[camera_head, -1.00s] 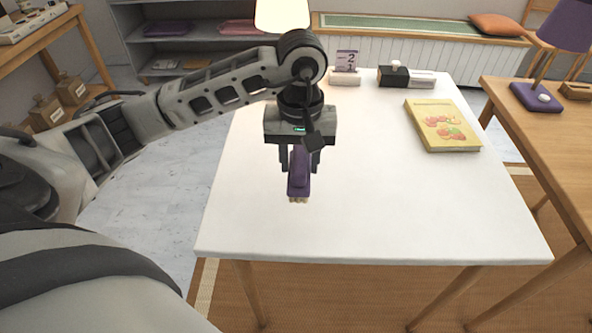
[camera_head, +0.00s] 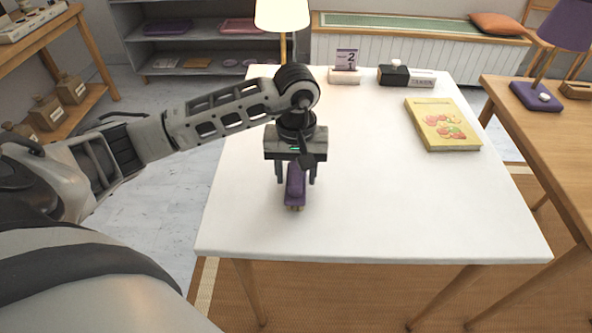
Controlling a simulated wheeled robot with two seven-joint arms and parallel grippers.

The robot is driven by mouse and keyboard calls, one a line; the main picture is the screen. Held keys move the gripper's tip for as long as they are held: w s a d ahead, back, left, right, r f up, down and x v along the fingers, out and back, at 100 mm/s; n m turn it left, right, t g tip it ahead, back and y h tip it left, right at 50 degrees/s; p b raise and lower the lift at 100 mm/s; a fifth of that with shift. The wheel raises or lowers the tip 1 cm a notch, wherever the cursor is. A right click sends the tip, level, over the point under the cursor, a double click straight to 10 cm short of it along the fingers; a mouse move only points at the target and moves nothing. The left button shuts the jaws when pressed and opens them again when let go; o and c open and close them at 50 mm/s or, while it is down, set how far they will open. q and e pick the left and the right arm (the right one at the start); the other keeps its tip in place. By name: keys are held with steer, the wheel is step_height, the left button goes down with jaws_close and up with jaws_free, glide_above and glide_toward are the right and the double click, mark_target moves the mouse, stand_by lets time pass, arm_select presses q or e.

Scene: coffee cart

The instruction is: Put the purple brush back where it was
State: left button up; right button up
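The purple brush (camera_head: 295,192) is at the left-middle of the white table, with its pale bristle end low and towards me. It looks to be at the table surface. My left gripper (camera_head: 296,180) is right above it, pointing down, with one finger on each side of the brush. The fingers look spread, with a thin gap beside the brush. The brush's upper end is partly hidden by the gripper. My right gripper is not in view.
On the white table (camera_head: 400,200) a yellow book (camera_head: 442,124) lies at the right. A number sign (camera_head: 346,60) and a black box (camera_head: 393,75) stand at the back, near a lit lamp (camera_head: 282,14). The front and middle right are clear.

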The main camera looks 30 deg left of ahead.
mark_target(296, 170)
arm_select(q)
steer(key=shift+o, duration=0.6)
steer(key=shift+r, duration=0.15)
steer(key=shift+r+p, duration=0.25)
steer(key=shift+p, duration=0.05)
step_height(296, 170, up, 12)
steer(key=shift+f, duration=0.2)
